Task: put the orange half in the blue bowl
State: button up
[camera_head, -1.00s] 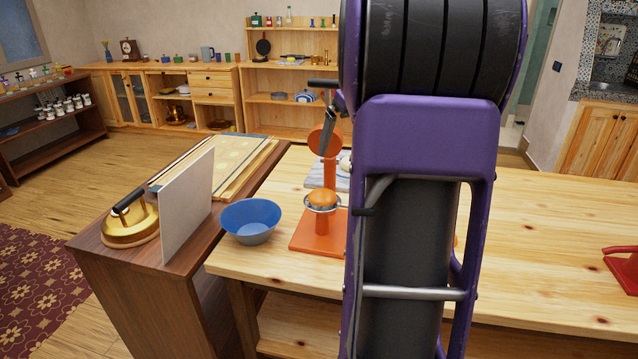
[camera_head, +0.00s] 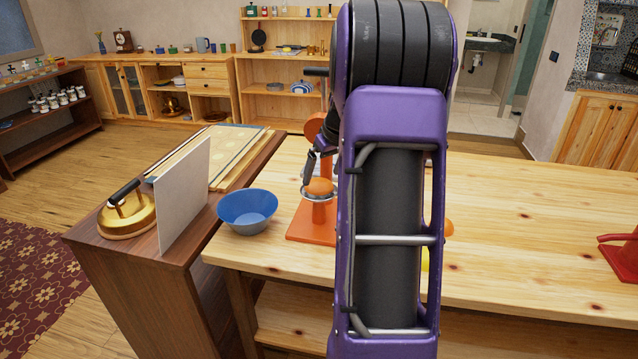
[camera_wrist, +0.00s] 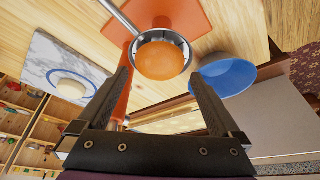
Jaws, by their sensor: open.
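The orange half (camera_head: 319,187) sits dome up in the metal-rimmed cup of an orange-red juicer press (camera_head: 300,236). It also shows in the wrist view (camera_wrist: 160,61), ahead of and roughly between the two fingers. The blue bowl (camera_head: 248,206) stands on the table just left of the press; the wrist view shows it at right (camera_wrist: 232,76), beyond the right finger. It looks empty. My gripper (camera_wrist: 161,75) is open, with nothing between its fingers. In the head view one dark finger is beside the orange half; my arm hides the rest.
The press's upright and lever rise close to my gripper. A thin white board (camera_head: 186,195) stands left of the bowl, near a gold dome with a black handle (camera_head: 126,218). A red object (camera_head: 622,256) is at far right. The table's right half is mostly clear.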

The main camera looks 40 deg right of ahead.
jog(key=shift+x, duration=1.3)
jog(key=shift+d, duration=0.1)
jog(key=c, duration=1.3)
jog(key=shift+r, duration=0.15)
jog(key=shift+r, duration=0.6)
notch_tip(320, 180, up, 2)
jog(key=shift+r, duration=0.1)
jog(key=s+b, duration=0.1)
jog(key=s, duration=1.1)
jog(key=s+a+b, duration=0.1)
jog(key=s, duration=0.5)
jog(key=shift+b, duration=0.3)
